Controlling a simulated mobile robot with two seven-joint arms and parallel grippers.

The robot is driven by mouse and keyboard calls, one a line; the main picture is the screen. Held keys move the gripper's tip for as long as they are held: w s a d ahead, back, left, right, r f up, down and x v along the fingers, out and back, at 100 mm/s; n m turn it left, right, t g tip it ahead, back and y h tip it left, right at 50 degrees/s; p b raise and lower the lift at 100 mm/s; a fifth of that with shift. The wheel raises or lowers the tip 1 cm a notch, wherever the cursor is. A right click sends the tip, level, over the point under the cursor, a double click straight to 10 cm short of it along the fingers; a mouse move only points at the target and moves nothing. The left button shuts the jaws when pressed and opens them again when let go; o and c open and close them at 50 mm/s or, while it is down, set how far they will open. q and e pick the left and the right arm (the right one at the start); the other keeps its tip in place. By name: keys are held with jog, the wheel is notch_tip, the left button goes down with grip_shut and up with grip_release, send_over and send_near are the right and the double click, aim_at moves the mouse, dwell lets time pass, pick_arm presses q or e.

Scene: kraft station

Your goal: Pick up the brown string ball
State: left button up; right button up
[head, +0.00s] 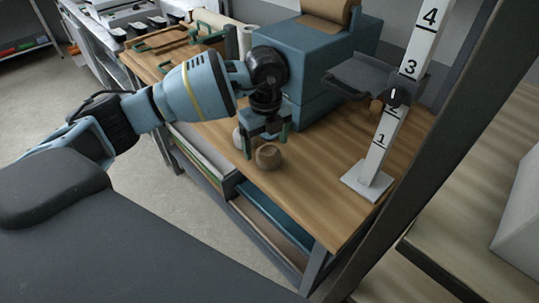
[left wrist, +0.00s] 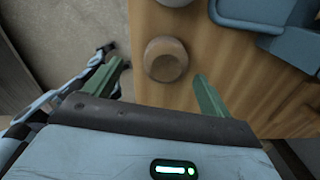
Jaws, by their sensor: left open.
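The brown string ball (head: 268,156) rests on the wooden table top near its front edge. It also shows in the left wrist view (left wrist: 166,59), ahead of my fingers and between their lines. My left gripper (head: 265,143) is open, pointing down, with its green fingers just behind and above the ball. In the left wrist view the open fingers (left wrist: 157,86) stand to either side with nothing between them. A paler round thing (head: 238,138) sits to the left of the ball, partly hidden by a finger. My right gripper is not in view.
A blue machine (head: 315,55) with a brown paper roll (head: 328,12) stands behind my gripper. A white numbered post (head: 379,158) with a dark shelf stands to the right. The wooden table (head: 315,195) is clear between ball and post. Its front edge is close to the ball.

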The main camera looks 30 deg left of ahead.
aim_at(268, 150)
pick_arm(q)
jog(key=shift+f, duration=0.3)
jog(key=shift+w+f, duration=0.2)
jog(key=shift+f, duration=0.95)
jog(key=shift+w+f, duration=0.15)
jog(key=shift+f, duration=1)
jog(key=shift+c, duration=0.3)
jog(key=c, duration=1)
jog(key=shift+r, duration=0.1)
